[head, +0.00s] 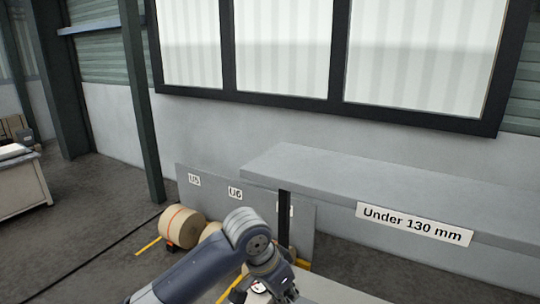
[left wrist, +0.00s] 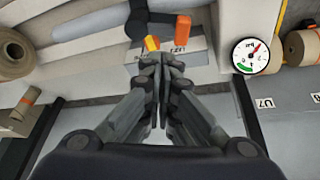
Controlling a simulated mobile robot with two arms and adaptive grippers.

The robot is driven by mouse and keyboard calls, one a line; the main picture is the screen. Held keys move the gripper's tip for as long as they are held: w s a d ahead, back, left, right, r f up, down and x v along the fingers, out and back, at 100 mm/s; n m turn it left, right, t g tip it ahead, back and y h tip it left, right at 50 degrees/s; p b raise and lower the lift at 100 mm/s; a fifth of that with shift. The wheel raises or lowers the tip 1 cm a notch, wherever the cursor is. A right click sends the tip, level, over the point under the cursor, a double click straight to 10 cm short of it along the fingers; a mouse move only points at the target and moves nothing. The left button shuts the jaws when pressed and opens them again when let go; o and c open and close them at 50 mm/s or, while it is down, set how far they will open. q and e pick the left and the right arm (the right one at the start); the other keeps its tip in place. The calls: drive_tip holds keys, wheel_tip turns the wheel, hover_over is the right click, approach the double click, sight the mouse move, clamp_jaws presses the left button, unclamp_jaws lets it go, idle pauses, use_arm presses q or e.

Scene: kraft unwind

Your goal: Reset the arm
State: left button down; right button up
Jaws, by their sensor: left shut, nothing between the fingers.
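My left arm (head: 195,275) reaches in from the bottom of the head view, with its wrist bent down in front of the grey panel; its fingertips are not clear there. In the left wrist view my left gripper (left wrist: 162,62) is shut with its fingers together and nothing between them. The fingertips show in front of a grey plate with a small label (left wrist: 180,52) and orange and yellow parts (left wrist: 183,30). I cannot tell whether they touch it. My right gripper is in neither view.
A grey shelf labelled "Under 130 mm" (head: 415,224) stands right of my arm. Kraft rolls (head: 182,228) lie on the floor by a panel marked U6 (head: 235,193). The left wrist view shows a gauge (left wrist: 250,56) and another roll (left wrist: 14,52). The floor at left is open.

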use_arm(q)
drive_tip(key=s+a+f+n+t+h, duration=0.1)
drive_tip(key=s+a+f+n, duration=0.3)
drive_tip(key=s+f, duration=0.7)
drive_tip(key=s+a+f, duration=0.1)
drive_tip(key=s+a, duration=0.1)
drive_tip(key=a, duration=0.1)
drive_tip(key=s+a+f+n+y, duration=0.1)
drive_tip(key=s+a+f, duration=0.1)
drive_tip(key=s+a, duration=0.1)
drive_tip(key=s+a+f+n+y, duration=0.1)
drive_tip(key=s+a+f, duration=0.1)
drive_tip(key=a, duration=0.3)
drive_tip(key=shift+s+a+f, duration=0.15)
drive_tip(key=shift+s+a, duration=0.1)
drive_tip(key=shift+s, duration=0.45)
drive_tip(key=s+a+n+y, duration=0.2)
drive_tip(key=s+a+y, duration=0.1)
drive_tip(key=s+a, duration=0.55)
wheel_tip(320, 180, down, 29)
drive_tip(key=g+b, duration=0.1)
drive_tip(key=b, duration=0.2)
drive_tip(key=s+a+f+g+b, duration=0.1)
drive_tip(key=s+a+f+b, duration=0.1)
drive_tip(key=s+f, duration=1.5)
wheel_tip(320, 180, down, 3)
drive_tip(key=shift+s+a+r, duration=0.2)
drive_tip(key=shift+s+a, duration=0.15)
drive_tip(key=shift+a, duration=0.3)
